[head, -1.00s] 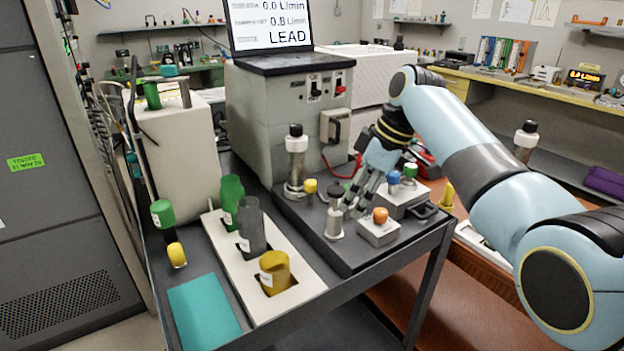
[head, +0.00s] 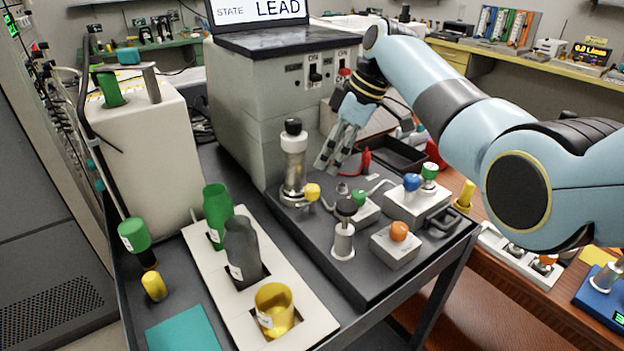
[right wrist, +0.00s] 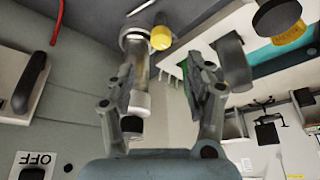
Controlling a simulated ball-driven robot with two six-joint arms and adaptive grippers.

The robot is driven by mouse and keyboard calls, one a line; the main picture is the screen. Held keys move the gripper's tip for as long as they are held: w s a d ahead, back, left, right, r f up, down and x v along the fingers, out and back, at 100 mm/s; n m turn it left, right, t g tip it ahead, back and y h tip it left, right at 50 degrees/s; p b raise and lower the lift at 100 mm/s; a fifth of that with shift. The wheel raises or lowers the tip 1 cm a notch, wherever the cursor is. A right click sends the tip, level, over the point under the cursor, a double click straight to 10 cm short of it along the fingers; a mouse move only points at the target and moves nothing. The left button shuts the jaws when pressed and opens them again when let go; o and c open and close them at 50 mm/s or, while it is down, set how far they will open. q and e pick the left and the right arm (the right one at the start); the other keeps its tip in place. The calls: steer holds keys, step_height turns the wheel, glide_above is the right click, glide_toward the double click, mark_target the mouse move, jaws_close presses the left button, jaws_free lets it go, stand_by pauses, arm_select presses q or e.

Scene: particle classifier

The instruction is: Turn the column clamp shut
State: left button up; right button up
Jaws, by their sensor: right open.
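I cannot tell which part is the clamp. My right gripper (head: 336,158) is open and empty, just right of the column and apart from it, its fingers pointing down and left. In the right wrist view the column (right wrist: 140,75) shows beyond the left finger of the open gripper (right wrist: 165,92), with the yellow knob (right wrist: 161,38) at its far end. My left gripper is out of view.
The grey cabinet (head: 265,105) stands close behind the column. On the board are a short black-topped post (head: 344,240), an orange-knob block (head: 397,247) and a block with blue and green knobs (head: 420,203). A cream rack (head: 305,325) with bottles lies left.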

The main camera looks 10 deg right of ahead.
mark_target(313, 187)
steer(key=x, duration=0.5)
steer(key=shift+a+f+b, duration=0.1)
steer(key=shift+f+b, duration=0.2)
steer(key=shift+b, duration=0.05)
steer(key=x, duration=0.3)
steer(key=shift+b, duration=0.4)
steer(key=shift+a+f, duration=0.1)
steer(key=shift+f, duration=0.15)
steer(key=c, duration=0.6)
arm_select(q)
steer(key=shift+s+f, duration=0.8)
steer(key=shift+s, duration=0.05)
arm_select(e)
jaws_close()
